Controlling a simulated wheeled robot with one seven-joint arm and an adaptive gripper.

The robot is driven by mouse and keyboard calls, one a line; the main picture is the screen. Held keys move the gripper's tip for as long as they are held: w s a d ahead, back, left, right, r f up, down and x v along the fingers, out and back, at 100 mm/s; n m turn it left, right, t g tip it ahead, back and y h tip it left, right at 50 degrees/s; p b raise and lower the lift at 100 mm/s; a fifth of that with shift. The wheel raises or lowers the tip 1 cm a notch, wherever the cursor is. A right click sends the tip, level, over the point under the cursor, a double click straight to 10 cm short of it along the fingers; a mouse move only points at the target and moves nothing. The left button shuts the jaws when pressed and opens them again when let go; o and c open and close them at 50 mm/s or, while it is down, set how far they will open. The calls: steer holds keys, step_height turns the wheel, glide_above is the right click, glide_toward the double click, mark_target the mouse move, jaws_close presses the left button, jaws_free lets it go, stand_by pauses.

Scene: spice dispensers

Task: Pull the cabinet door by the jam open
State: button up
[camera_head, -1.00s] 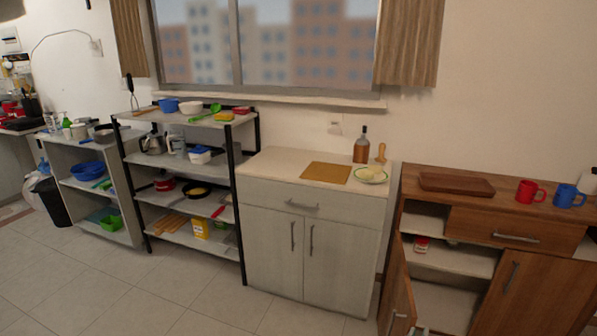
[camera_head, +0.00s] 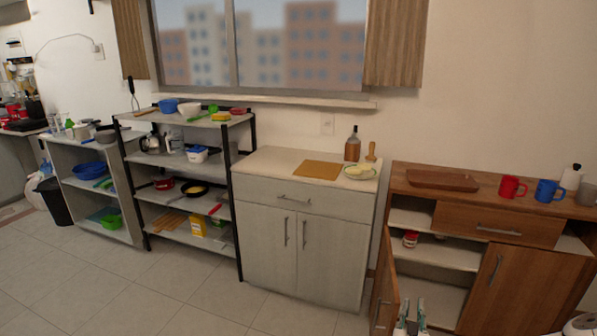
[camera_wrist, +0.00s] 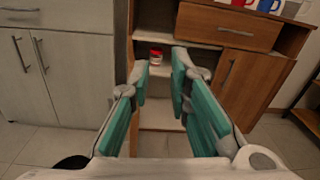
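The brown wooden cabinet's left door (camera_head: 386,287) stands open, swung out toward me and seen nearly edge-on. It also shows in the wrist view (camera_wrist: 137,72), left of and partly behind my left finger. The jam jar (camera_head: 410,239), small with a red and white look, sits on the inner shelf behind the opening; it also shows in the wrist view (camera_wrist: 156,56). My gripper (camera_wrist: 159,78) has green-padded fingers spread apart with nothing between them. It is in front of the opening, right of the door. Whether a finger touches the door cannot be told.
The cabinet's right door (camera_head: 494,285) is shut, under a shut drawer (camera_head: 497,224). Red (camera_head: 511,187) and blue (camera_head: 548,191) mugs and a wooden board (camera_head: 443,180) rest on top. A white cabinet (camera_head: 297,243) stands to the left. The floor (camera_head: 130,295) in front is clear.

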steer(key=w+a+r+n+t+y+b, duration=0.1)
steer(key=a+r+n+t+y, duration=0.1)
steer(key=a+r+n+y, duration=0.55)
steer(key=w+a+r+n+t+y+b, duration=0.1)
steer(key=w+a+r+n+t+y, duration=0.15)
steer(key=a+r+n+y, duration=0.5)
steer(key=s+a+r+n+g+y+b, duration=0.2)
steer(key=s+a+r+n+g+y, duration=1.1)
steer(key=g, duration=0.5)
steer(key=s+f+n+g+h+b, duration=0.25)
steer(key=s+n+g+h, duration=0.55)
steer(key=s, duration=0.7)
steer(key=s+d+f+n+t+h+b, duration=0.2)
steer(key=s+d+f+n+t+h, duration=0.1)
steer(key=s+d+h, duration=0.55)
steer(key=d+t+h, duration=0.4)
steer(key=d+h, duration=0.1)
steer(key=d, duration=0.3)
step_height(320, 180, up, 15)
steer(key=t+p, duration=0.2)
steer(key=p, duration=1)
steer(key=shift+s+d+f, duration=0.2)
steer(key=shift+s+d, duration=0.1)
steer(key=shift+s, duration=0.05)
